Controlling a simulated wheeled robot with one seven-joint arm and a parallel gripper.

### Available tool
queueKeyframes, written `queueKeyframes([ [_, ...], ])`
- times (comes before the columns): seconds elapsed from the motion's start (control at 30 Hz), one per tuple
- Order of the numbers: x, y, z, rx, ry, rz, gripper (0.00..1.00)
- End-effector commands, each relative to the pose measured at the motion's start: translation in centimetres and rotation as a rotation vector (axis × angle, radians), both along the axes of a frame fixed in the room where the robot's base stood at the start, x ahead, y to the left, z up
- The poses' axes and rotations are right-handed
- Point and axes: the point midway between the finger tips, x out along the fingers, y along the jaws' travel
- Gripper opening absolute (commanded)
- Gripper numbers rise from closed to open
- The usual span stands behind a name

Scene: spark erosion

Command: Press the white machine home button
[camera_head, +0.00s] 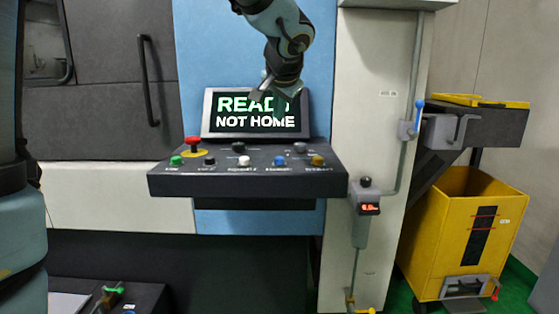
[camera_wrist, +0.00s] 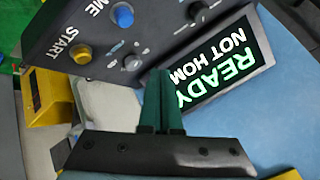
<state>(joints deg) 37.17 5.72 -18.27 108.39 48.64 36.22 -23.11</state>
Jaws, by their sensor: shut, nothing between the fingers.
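The white button (camera_head: 244,160) sits in the front row of the dark control panel (camera_head: 165,184), between a black and a blue button. It is outside the wrist view. The blue button (camera_head: 280,162) also shows in the wrist view (camera_wrist: 123,15), beside a partly cut label ending in "ME". The screen (camera_head: 255,113) behind the panel reads "READY NOT HOME". My gripper (camera_head: 278,108) is shut and empty, in front of the screen and above the panel's back part. Its green fingers (camera_wrist: 162,80) also show in the wrist view, apart from the buttons.
A red mushroom button (camera_head: 193,145), a green button (camera_head: 176,160) and a yellow START button (camera_head: 317,161) are on the panel. Dark knobs line its back row. A white pillar with a pipe and a yellow bin (camera_head: 455,225) stand to the right. Space above the front row is clear.

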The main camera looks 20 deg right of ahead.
Motion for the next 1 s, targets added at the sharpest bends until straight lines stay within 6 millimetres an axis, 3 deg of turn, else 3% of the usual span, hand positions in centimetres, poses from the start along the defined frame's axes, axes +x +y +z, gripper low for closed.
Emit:
queueKeyframes([
  [0.5, 0.0, 0.0, -7.2, 0.000, 0.001, -0.001, 0.00],
  [1.0, 0.0, 0.0, -7.8, 0.000, 0.000, 0.000, 0.00],
])
